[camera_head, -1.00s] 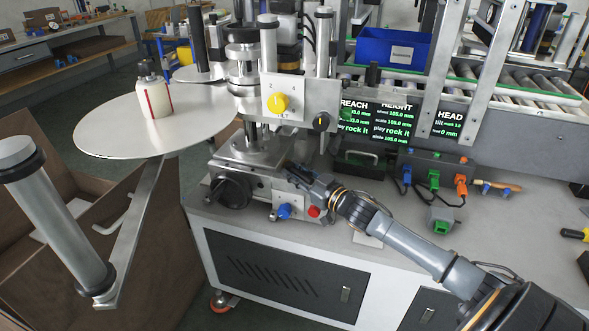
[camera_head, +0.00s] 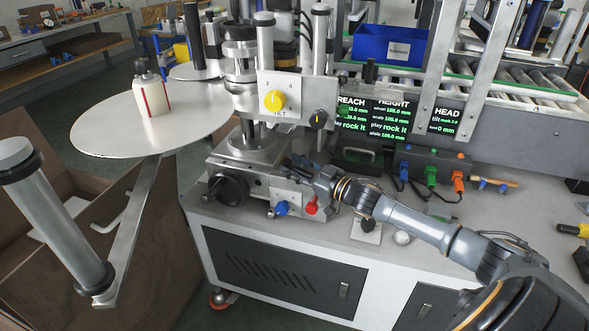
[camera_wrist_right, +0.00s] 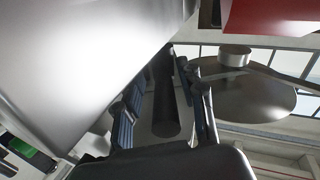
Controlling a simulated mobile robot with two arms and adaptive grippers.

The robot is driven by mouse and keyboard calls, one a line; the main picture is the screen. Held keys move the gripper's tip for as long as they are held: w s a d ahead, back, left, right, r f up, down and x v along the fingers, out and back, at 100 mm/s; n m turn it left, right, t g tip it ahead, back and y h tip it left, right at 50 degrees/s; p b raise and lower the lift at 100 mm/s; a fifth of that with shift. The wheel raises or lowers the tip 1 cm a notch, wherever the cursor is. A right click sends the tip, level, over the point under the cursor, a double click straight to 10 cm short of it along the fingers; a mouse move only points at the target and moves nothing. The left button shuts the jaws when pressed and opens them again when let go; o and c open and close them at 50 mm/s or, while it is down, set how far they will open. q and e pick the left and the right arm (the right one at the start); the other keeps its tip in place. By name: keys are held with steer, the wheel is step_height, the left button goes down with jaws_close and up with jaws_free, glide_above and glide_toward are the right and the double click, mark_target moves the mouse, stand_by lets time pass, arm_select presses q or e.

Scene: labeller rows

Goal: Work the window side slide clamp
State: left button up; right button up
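The slide unit (camera_head: 262,190) sits on the front left of the machine's bench top. A blue clamp handle (camera_head: 282,208) and a red clamp handle (camera_head: 311,206) stick out of its front face, side by side. Which one is on the window side I cannot tell. My right gripper (camera_head: 294,165) is just above and behind the red handle, over the slide unit's right end. In the right wrist view its fingers (camera_wrist_right: 162,85) are apart, with a grey surface and a dark round shape between or behind them. Contact is unclear. My left gripper is out of view.
A black handwheel (camera_head: 229,188) is left of the handles. A panel with a yellow knob (camera_head: 275,100) stands above. Display screens (camera_head: 388,118) and a connector box (camera_head: 432,165) are behind my right arm. A round label plate (camera_head: 110,125) is at left.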

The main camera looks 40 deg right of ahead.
steer(key=shift+s+a+f, duration=0.1)
steer(key=shift+f, duration=0.1)
steer(key=shift+s+f, duration=0.1)
steer(key=shift+s, duration=0.3)
steer(key=v, duration=1.1)
steer(key=shift+d, duration=0.2)
